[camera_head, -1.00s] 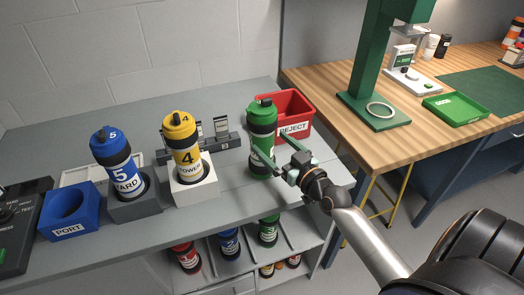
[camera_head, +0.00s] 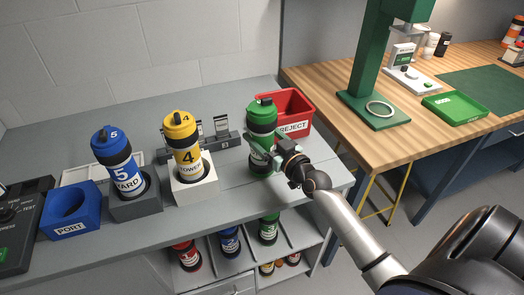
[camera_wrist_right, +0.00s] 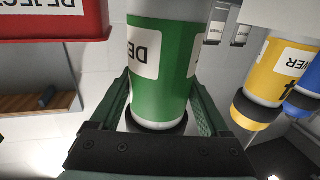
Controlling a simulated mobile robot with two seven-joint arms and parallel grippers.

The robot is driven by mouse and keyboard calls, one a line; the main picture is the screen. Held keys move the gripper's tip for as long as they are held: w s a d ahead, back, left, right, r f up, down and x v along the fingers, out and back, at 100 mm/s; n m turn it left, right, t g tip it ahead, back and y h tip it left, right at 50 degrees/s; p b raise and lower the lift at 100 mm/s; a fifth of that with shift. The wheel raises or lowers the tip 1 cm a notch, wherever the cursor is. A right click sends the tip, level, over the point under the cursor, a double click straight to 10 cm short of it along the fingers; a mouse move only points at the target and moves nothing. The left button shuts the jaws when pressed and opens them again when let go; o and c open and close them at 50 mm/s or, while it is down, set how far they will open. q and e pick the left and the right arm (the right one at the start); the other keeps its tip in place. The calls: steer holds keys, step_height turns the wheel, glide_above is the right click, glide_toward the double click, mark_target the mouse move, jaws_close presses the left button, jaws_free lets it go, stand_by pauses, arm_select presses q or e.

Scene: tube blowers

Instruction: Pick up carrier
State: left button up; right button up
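The carriers are bottle-like cylinders with coloured caps. A green carrier (camera_head: 261,124) stands upright on the grey bench in front of the red reject bin. A yellow carrier (camera_head: 184,146) marked 4 stands in a white block, and a blue carrier (camera_head: 117,163) marked 5 stands in a dark grey block. My right gripper (camera_head: 270,153) is at the lower part of the green carrier. In the right wrist view its two fingers (camera_wrist_right: 160,108) lie on either side of the green carrier (camera_wrist_right: 160,70); small gaps seem to show, and contact is unclear. My left gripper is not in view.
The red bin (camera_head: 291,108) marked REJECT is close behind the green carrier. A blue PORT holder (camera_head: 70,211) stands at left. Several more carriers sit on the shelf (camera_head: 290,258) below. A wooden table (camera_head: 330,88) with a green press (camera_head: 366,70) is at right.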

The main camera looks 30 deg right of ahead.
jaws_close()
stand_by(0.4)
steer(key=shift+r, duration=0.2)
steer(key=shift+r, duration=0.1)
